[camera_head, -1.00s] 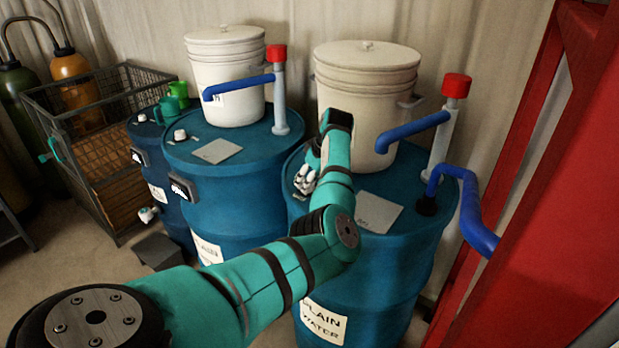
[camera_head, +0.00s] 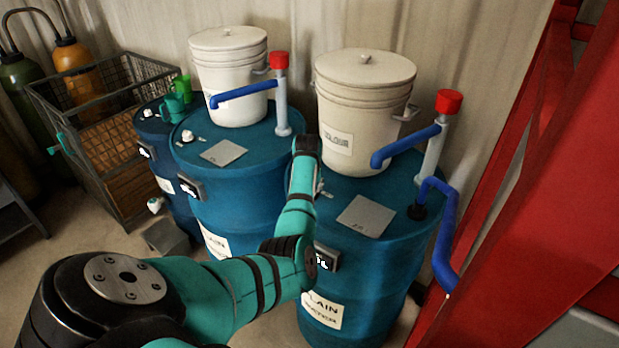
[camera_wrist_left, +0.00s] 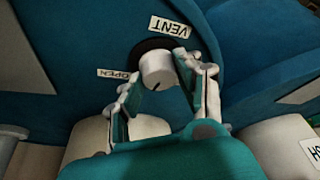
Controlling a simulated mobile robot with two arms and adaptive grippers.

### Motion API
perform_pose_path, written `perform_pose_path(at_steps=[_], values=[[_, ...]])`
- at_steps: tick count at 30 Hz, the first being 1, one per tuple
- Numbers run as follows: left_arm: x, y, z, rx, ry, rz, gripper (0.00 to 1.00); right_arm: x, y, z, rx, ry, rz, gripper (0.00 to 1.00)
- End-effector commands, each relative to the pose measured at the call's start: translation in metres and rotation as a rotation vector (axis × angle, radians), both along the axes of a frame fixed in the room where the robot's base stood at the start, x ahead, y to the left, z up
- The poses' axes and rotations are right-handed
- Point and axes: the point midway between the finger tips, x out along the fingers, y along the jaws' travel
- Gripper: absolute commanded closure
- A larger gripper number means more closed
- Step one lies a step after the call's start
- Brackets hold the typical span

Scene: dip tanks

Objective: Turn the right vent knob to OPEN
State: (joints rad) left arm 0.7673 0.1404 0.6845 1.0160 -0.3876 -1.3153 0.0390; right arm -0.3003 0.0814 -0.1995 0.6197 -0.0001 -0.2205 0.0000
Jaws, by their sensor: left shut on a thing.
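In the left wrist view, the white vent knob (camera_wrist_left: 157,68) sits in a dark round collar on the blue drum lid. My left gripper (camera_wrist_left: 160,76) has one finger on each side of the knob and is shut on it. The VENT label (camera_wrist_left: 170,26) is beside the collar, and the OPEN label (camera_wrist_left: 118,73) is to the knob's left. A short dark mark shows on the knob's lower edge; its exact direction is hard to read. In the head view, my left arm reaches over the left part of the right drum (camera_head: 385,255) and hides the knob and fingers. My right gripper is not in view.
The middle drum (camera_head: 235,180) stands close on the left. A red frame (camera_head: 520,220) is on the right.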

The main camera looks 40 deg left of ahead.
Motion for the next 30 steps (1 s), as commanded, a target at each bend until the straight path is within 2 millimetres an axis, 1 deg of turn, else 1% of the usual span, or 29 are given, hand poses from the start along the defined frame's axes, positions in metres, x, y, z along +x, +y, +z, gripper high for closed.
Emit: perform_pose_path(at_steps=[1,3,15,21,30], values=[[-0.0004,0.0019,0.0045,0.003,0.0,-0.044,0.96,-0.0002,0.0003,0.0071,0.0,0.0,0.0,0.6],[-0.0009,0.0027,0.0035,0.004,-0.001,-0.109,0.96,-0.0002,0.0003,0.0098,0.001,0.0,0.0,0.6],[-0.0004,0.0036,0.0016,0.004,-0.002,-0.433,0.96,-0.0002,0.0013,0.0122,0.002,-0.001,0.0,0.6],[-0.0001,0.0037,0.0017,0.004,-0.003,-0.533,0.96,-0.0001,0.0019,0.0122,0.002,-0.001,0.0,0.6],[0.0001,0.0036,0.0018,0.004,-0.004,-0.596,0.96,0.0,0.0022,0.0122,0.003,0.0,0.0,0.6]])
